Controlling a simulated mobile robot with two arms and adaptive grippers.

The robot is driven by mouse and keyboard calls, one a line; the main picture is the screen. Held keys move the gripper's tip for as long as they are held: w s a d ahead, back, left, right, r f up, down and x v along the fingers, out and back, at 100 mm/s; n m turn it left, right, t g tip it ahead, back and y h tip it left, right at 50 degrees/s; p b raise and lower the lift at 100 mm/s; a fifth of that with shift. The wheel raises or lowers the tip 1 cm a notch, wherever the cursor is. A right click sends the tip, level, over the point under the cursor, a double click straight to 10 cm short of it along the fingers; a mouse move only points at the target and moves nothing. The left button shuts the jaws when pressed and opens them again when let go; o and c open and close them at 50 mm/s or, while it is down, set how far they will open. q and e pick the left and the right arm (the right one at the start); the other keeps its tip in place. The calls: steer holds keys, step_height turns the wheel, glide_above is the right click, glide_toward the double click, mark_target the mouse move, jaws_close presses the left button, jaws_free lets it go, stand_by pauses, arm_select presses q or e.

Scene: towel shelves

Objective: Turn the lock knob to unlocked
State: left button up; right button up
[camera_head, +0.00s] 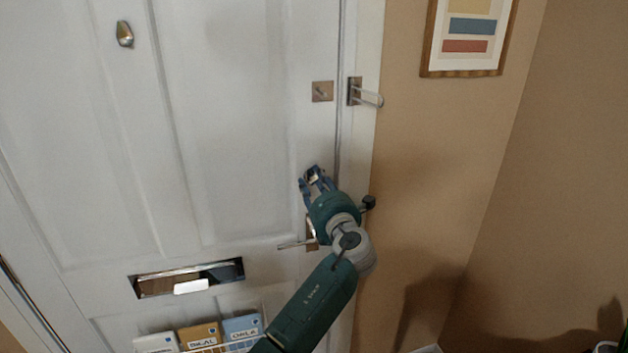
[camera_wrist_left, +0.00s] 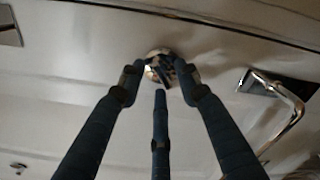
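The lock knob (camera_wrist_left: 160,66) is a small round metal piece on the white door (camera_head: 235,120). In the head view, a small part of the knob (camera_head: 312,172) shows at my left gripper's fingertips, above the lever handle. My left gripper (camera_head: 316,180) reaches up to it from below. In the left wrist view, the left gripper's fingers (camera_wrist_left: 160,80) stand apart, with two tips on either side of the knob and a third in front. I cannot tell whether they press on it. The knob's turn angle is mostly hidden. My right gripper is not in view.
The lever handle (camera_head: 293,244) is just below my gripper, partly behind it. A square plate with a pin (camera_head: 322,91) and a bar latch (camera_head: 366,96) are above. A letter slot (camera_head: 188,278) and several booklets (camera_head: 200,333) are lower left. A wall meets the door frame on the right.

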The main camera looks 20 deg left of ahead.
arm_select(q)
steer(key=shift+w+a+f, duration=0.1)
jaws_close()
